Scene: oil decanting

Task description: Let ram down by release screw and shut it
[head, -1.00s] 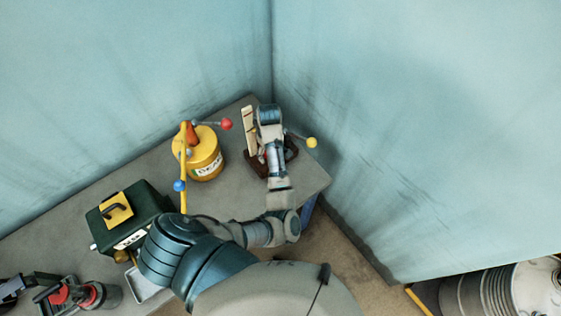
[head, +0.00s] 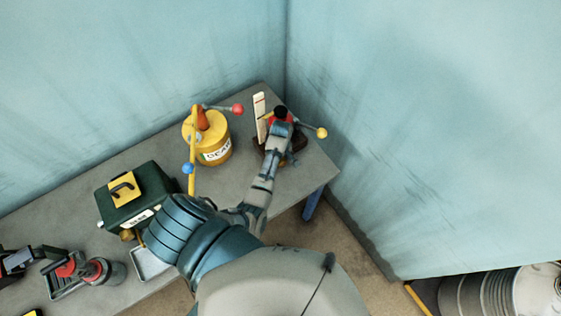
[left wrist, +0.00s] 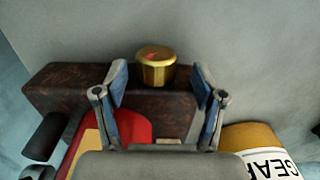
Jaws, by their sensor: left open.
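The jack has a dark brown base (head: 262,145), a red body (head: 272,119) and a lever with a yellow ball (head: 322,132). It stands at the table's far right corner, partly hidden by my left arm. In the left wrist view, a brass knob (left wrist: 156,68) with a red mark on top stands at the edge of the dark base (left wrist: 65,85), apparently the release screw. My left gripper (left wrist: 163,82) is open, one finger on either side of the knob; I cannot tell whether they touch it. The red body (left wrist: 128,128) is partly hidden behind my gripper.
A yellow can (head: 215,150) labelled GEAR stands left of the jack, with red-ball and blue-ball levers. A white scale board (head: 259,112) stands beside the jack. A green box (head: 130,205), a tray (head: 150,264) and a red-topped item (head: 97,270) are further left. Walls rise behind the table.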

